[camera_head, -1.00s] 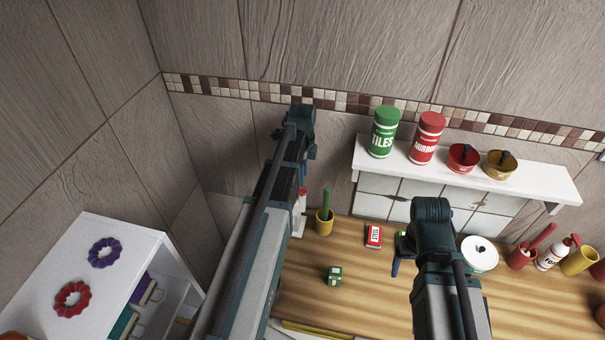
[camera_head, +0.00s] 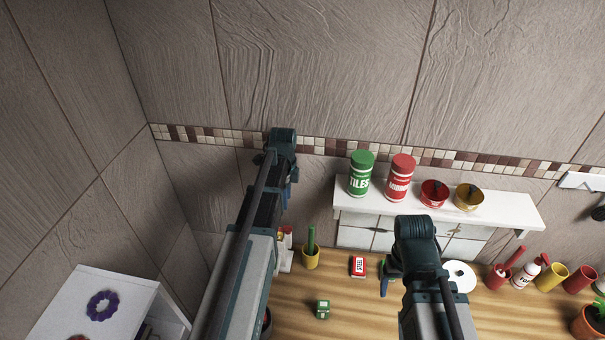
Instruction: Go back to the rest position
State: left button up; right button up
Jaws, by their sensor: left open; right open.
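My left arm comes up from the bottom, its joint in front of the tiled wall. My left gripper (camera_head: 289,192) shows only in part behind that arm, high above the worktop, with nothing seen in it. My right arm stands up at the centre right. My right gripper (camera_head: 386,281) shows in part to the left of its joint, over the worktop (camera_head: 345,305). It is open, and I see nothing held. Most of both grippers is hidden by my arm links.
A white shelf (camera_head: 510,212) holds a green canister (camera_head: 361,175), a red canister (camera_head: 399,180), a red pot (camera_head: 434,194) and a yellow pot (camera_head: 468,198). A red box (camera_head: 357,266), green item (camera_head: 322,309) and yellow cup (camera_head: 311,257) stand on the worktop. A white cabinet (camera_head: 85,285) is at left.

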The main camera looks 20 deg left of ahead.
pick_arm(q)
jog(key=s+d+f+n+b, duration=0.4)
jog(key=s+d+f+b, duration=0.2)
jog(key=d, duration=0.2)
jog(key=s+d+f+n+b, duration=0.3)
jog(key=s+d+f+b, duration=0.2)
jog(key=d+f+b, duration=0.2)
jog(key=s+d+f+n+y+b, duration=0.1)
jog(key=s+d+f+n+b, duration=0.3)
jog(key=d, duration=0.7)
notch_tip(320, 180, down, 3)
jog(key=s+b, duration=0.2)
jog(key=b, duration=0.1)
jog(key=shift+s+n, duration=0.3)
jog(key=shift+d+r, duration=0.1)
